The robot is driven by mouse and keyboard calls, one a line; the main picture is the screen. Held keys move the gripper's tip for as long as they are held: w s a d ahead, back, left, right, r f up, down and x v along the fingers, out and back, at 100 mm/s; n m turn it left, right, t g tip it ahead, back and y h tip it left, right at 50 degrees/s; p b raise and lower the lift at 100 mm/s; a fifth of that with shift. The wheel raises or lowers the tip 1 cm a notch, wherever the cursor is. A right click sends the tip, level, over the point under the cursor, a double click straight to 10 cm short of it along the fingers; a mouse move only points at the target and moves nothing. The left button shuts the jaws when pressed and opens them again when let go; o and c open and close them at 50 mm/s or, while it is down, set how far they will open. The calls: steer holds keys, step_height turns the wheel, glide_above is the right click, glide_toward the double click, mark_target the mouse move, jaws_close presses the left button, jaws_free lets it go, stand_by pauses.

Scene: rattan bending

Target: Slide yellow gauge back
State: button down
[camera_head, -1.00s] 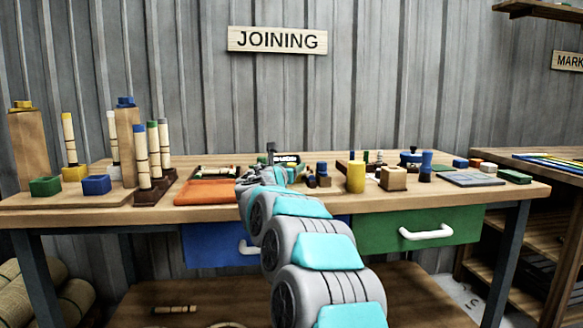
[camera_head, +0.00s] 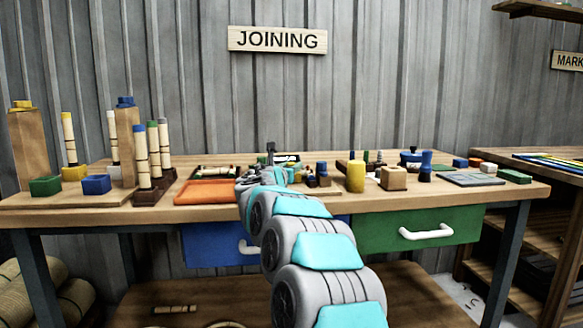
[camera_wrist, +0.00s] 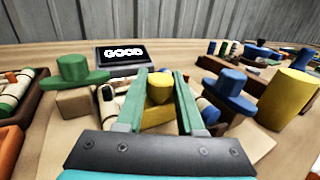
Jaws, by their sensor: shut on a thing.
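The yellow gauge (camera_wrist: 157,113) shows in the wrist view as a low yellow block with a round yellow knob (camera_wrist: 159,87) on top. My gripper (camera_wrist: 161,78) has one green finger on each side of the knob and is shut on it. The gauge rests among pale wooden pieces on a light board (camera_wrist: 80,150); its lower part is partly hidden by my gripper. In the head view my arm hides the gauge.
A green knobbed piece (camera_wrist: 82,70) stands left of my gripper and a blue one (camera_wrist: 230,88) right. A yellow cylinder (camera_wrist: 289,98) stands farther right. A black sign reading GOOD (camera_wrist: 124,54) is behind.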

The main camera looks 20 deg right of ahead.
steer(key=shift+r, duration=0.1)
stand_by(0.6)
steer(key=shift+s+a+r, duration=0.5)
steer(key=shift+s+r, duration=0.1)
steer(key=shift+r, duration=0.25)
steer(key=shift+s+a+r+t, duration=0.15)
steer(key=shift+s+a+t, duration=0.15)
steer(key=shift+s, duration=0.1)
steer(key=shift+s+a+f+b, duration=0.15)
steer(key=shift+s+f, duration=0.2)
steer(key=shift+s, duration=0.45)
steer(key=shift+s+a+f+b, duration=0.1)
steer(key=shift+s+a+f, duration=0.2)
steer(key=shift+s, duration=0.5)
steer(key=shift+s+a+f+b, duration=0.15)
steer(key=shift+s+f, duration=0.25)
steer(key=shift+s, duration=0.4)
steer(key=shift+s+d+f, duration=0.1)
steer(key=shift+s+f, duration=0.2)
steer(key=c, duration=0.8)
jaws_free()
steer(key=shift+o, duration=1.4)
steer(key=shift+d+r, duration=0.15)
steer(key=shift+s, duration=0.1)
